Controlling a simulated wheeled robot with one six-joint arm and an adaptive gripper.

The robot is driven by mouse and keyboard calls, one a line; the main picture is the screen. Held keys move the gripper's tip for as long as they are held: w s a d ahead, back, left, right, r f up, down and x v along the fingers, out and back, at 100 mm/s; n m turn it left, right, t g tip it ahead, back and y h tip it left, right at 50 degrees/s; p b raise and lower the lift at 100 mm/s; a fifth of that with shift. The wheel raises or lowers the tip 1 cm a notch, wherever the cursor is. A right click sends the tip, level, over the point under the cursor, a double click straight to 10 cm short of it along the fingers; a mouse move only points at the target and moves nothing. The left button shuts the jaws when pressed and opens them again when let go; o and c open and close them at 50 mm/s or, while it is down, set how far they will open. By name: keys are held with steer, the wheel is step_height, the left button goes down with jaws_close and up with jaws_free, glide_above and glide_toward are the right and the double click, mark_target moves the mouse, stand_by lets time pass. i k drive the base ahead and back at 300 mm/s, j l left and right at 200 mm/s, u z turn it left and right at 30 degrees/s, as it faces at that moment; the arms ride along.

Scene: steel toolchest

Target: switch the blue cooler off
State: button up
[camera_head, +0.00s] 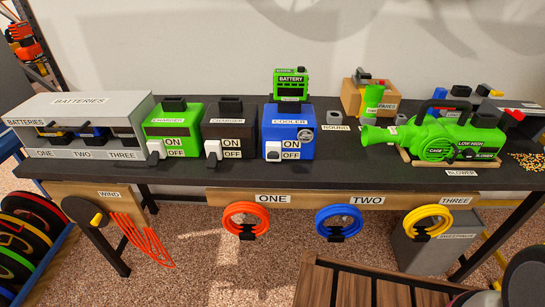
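The blue cooler (306,148) stands on the dark bench, right of the dark charger. It is a blue box with a dark top and a white COOLER label (289,122). A green battery (290,85) marked BATTERY sits upright on top of it. Its front has ON and OFF labels (291,150), ON above OFF. A white switch (272,151) sits left of these labels, low on the front. I cannot tell for sure which label it is set to. My gripper is not in view.
A green charger (187,123) and a dark charger (231,129), each with a similar white switch, stand left of the cooler. A grey battery shelf (90,105) is further left. A green blower (440,135) is at right. Coiled hoses (246,217) hang below the front edge.

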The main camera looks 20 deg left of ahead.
mark_target(272, 154)
steer(key=i+u, duration=0.1)
steer(key=u, duration=0.25)
steer(key=i+j+u, duration=0.1)
steer(key=u, duration=0.25)
steer(key=i+u, duration=0.15)
steer(key=u, duration=0.2)
